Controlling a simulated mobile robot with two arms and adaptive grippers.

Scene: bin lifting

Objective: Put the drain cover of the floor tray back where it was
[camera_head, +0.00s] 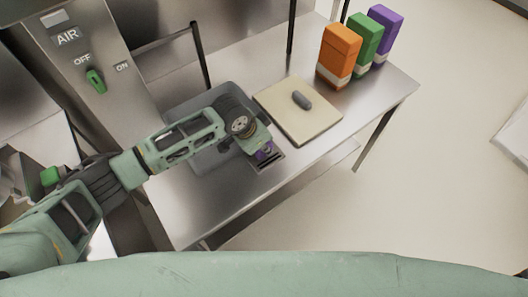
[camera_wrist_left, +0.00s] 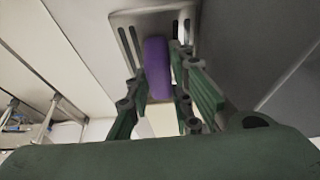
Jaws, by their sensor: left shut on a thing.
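The drain cover (camera_head: 272,164) is a small grey slotted plate with a purple handle (camera_head: 264,153). My left gripper (camera_head: 260,146) is shut on that handle, over the front right corner of the grey tray (camera_head: 205,168) on the metal bench. In the left wrist view the handle (camera_wrist_left: 157,68) is between the green fingers of the left gripper (camera_wrist_left: 160,85), against the slotted plate (camera_wrist_left: 126,22). I cannot tell whether the cover touches the tray or bench or hangs above. The gripper hides part of the tray. My right gripper is not in view.
A cream board (camera_head: 292,122) with a grey cylindrical knob (camera_head: 302,100) lies right of the tray. Orange (camera_head: 339,50), green (camera_head: 365,38) and purple (camera_head: 386,25) boxes stand at the bench's far right. A control panel (camera_head: 80,60) rises at the left. The bench's front strip (camera_head: 220,205) is clear.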

